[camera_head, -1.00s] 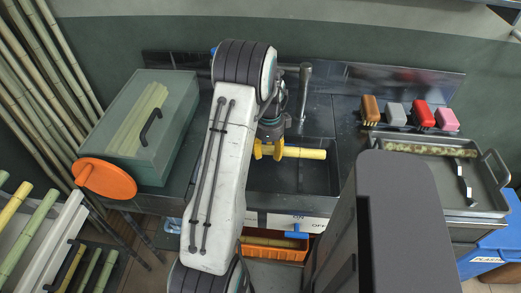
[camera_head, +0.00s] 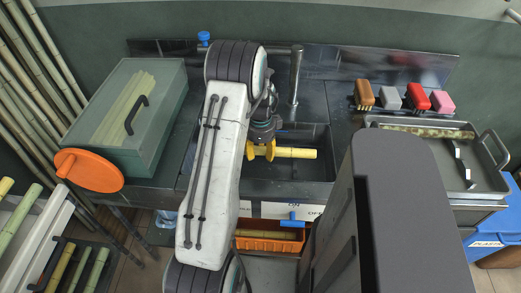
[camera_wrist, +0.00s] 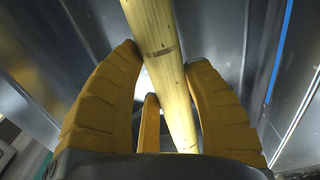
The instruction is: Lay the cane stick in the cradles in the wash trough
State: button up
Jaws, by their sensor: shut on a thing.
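The yellow cane stick (camera_head: 298,153) is held level across the dark wash trough (camera_head: 322,172), its free end pointing right. My gripper (camera_head: 262,151) has yellow fingers closed around the stick near its left part. In the wrist view the stick (camera_wrist: 160,60) runs between the fingers of my gripper (camera_wrist: 165,85), with grey metal trough walls around it. My arm hides the left part of the trough. I cannot make out the cradles, nor tell whether the stick touches anything below.
A tap (camera_head: 296,75) stands behind the trough. A green lidded box (camera_head: 125,115) with an orange disc (camera_head: 90,170) is on the left. Several brushes (camera_head: 390,97) and a metal tray (camera_head: 480,160) are on the right. An orange crate (camera_head: 270,238) sits below the trough.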

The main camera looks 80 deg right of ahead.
jog(key=shift+f+b, duration=2)
jog(key=shift+f, duration=0.85)
jog(key=o, duration=1.8)
jog(key=shift+o, duration=0.2)
jog(key=shift+r, duration=0.1)
jog(key=shift+r+p, duration=2.25)
jog(key=shift+r, duration=1.2)
